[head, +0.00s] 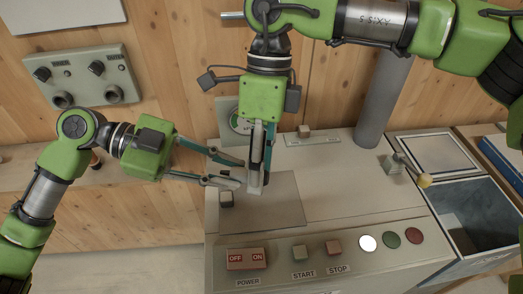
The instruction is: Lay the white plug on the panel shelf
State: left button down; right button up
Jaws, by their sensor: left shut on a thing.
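My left gripper (240,173) reaches in from the left over the machine top, its fingers shut on a small pale thing, apparently the white plug (231,173), mostly hidden between the pads. My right gripper (258,189) hangs from above, pointing down just to the right of the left fingertips; it is seen edge-on, so its opening is unclear. A grey wall panel (82,78) with two knobs and two round sockets is at the upper left. A pale shelf (25,165) runs below it, partly behind my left arm.

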jog(key=c, duration=1)
pick_arm(q)
jog(key=c, duration=1.8)
grip_release()
jog(key=shift+o, duration=0.2)
